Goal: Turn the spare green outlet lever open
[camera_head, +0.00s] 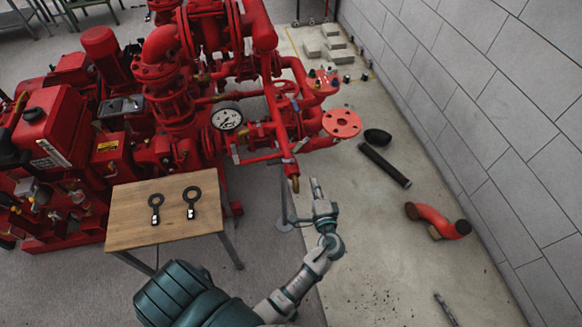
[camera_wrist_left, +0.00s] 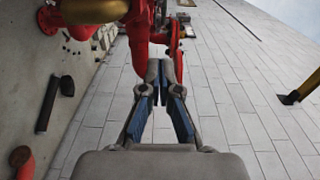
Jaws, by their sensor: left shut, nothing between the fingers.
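A red pipe (camera_head: 284,150) ends in a brass outlet fitting (camera_head: 295,184) in the middle of the head view. I cannot make out a green lever for certain on it. My left gripper (camera_head: 316,188) is just right of and slightly below this fitting, apart from it in the picture, pointing up toward the pumpset. In the left wrist view the gripper (camera_wrist_left: 160,68) has its fingertips together with nothing between them. A red pipe (camera_wrist_left: 139,45) shows behind the tips, and a large brass part (camera_wrist_left: 95,10) at the top left. My right gripper is not seen.
The red pumpset (camera_head: 180,100) fills the upper left. A wooden table (camera_head: 165,230) with two black wrench-like tools stands at lower left. A black pipe (camera_head: 385,165) and a red elbow pipe (camera_head: 437,220) lie on the floor by the block wall (camera_head: 500,110).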

